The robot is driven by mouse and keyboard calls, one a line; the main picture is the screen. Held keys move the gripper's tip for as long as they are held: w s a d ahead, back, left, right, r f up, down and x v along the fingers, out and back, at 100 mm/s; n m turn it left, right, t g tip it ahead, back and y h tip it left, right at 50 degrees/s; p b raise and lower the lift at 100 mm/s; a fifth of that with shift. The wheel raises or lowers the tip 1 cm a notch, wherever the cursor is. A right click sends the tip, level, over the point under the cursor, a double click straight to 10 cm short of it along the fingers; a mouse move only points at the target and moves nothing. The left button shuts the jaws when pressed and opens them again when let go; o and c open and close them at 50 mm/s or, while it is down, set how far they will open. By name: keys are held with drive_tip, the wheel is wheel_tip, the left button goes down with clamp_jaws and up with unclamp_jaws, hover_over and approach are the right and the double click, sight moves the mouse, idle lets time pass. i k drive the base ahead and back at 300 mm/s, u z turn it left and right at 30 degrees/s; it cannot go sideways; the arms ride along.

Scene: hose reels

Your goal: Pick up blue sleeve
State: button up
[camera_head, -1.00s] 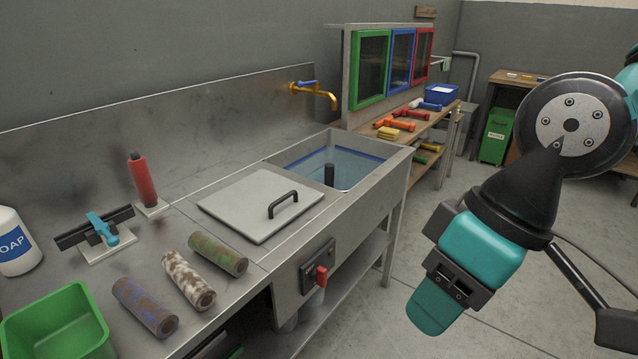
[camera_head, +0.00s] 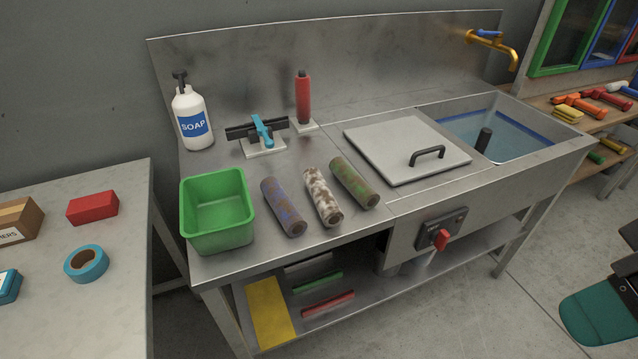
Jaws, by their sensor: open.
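The blue sleeve (camera_head: 283,206) is a short tube with blue and brown, dirty-looking patches. It lies on the steel counter, just right of the green bin (camera_head: 217,211). A white and brown sleeve (camera_head: 323,197) and a green and brown sleeve (camera_head: 354,182) lie to its right, roughly parallel and apart from it. My gripper (camera_head: 597,312) shows only in part at the lower right edge, far from the sleeves, over the floor. No object shows in it; its fingertips are partly cut off.
A grey lid (camera_head: 404,143) lies beside the water basin (camera_head: 487,134). A red switch (camera_head: 441,238) sticks out in front. A side table (camera_head: 112,230) is at left.

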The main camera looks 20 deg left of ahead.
sight(293, 222)
drive_tip(key=z, duration=0.8)
drive_tip(key=i, duration=1.1)
drive_tip(key=u, duration=3.45)
